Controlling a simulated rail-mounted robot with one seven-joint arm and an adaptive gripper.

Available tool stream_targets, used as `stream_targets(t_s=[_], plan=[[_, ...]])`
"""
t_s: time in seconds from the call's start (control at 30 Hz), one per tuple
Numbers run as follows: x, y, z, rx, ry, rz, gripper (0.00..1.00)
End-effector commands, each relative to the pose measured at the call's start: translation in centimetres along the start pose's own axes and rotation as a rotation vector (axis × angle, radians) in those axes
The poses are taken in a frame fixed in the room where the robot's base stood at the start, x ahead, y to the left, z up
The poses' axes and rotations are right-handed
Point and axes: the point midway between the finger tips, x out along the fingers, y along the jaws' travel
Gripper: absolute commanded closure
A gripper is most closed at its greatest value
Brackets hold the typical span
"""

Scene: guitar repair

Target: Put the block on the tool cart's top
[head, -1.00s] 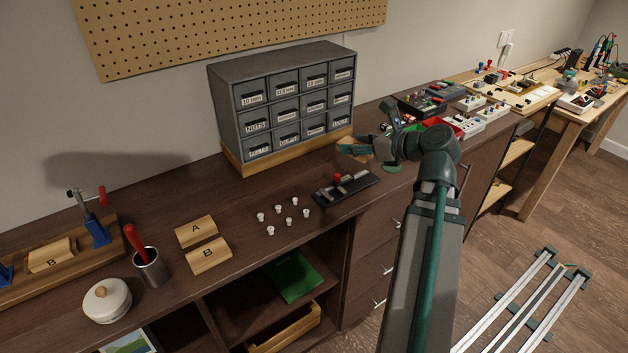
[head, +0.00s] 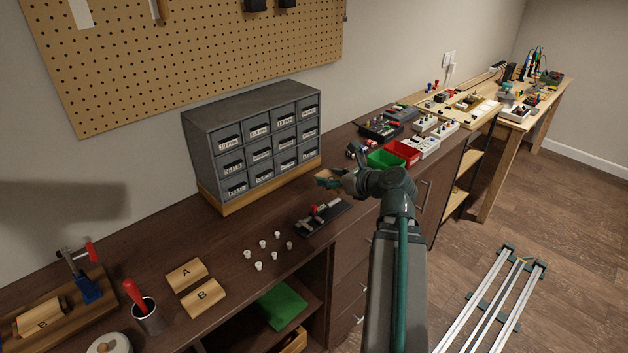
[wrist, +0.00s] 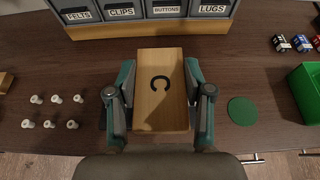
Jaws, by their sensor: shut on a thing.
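My gripper (wrist: 160,98) is shut on a wooden block marked C (wrist: 160,75), with one finger on each side of it in the wrist view. In the head view the block (head: 326,180) shows at the end of my gripper (head: 338,182), in front of the drawer cabinet's right end and above the dark bench. I cannot tell the exact gap beneath it. The tool cart is not recognisable in these views.
A grey drawer cabinet (head: 255,140) stands behind the block. White knobs (head: 266,245), a small dark fixture (head: 322,217), blocks A (head: 186,273) and B (head: 203,297) lie to the left. Green (head: 386,160) and red (head: 402,150) bins stand to the right. A rail frame (head: 490,305) lies on the floor.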

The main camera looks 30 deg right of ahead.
Motion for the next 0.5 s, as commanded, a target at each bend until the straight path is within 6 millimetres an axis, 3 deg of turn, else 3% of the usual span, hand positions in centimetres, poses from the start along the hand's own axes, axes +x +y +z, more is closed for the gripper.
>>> stream_targets(t_s=[0.17, 0.37, 0.5], plan=[[0.3, 0.1, 0.5, 0.005, 0.005, -0.001, 0.84], [2.8, -0.7, 0.3, 0.004, 0.004, 0.000, 0.84], [6.3, -1.6, -0.6, 0.002, 0.005, 0.001, 0.84]])
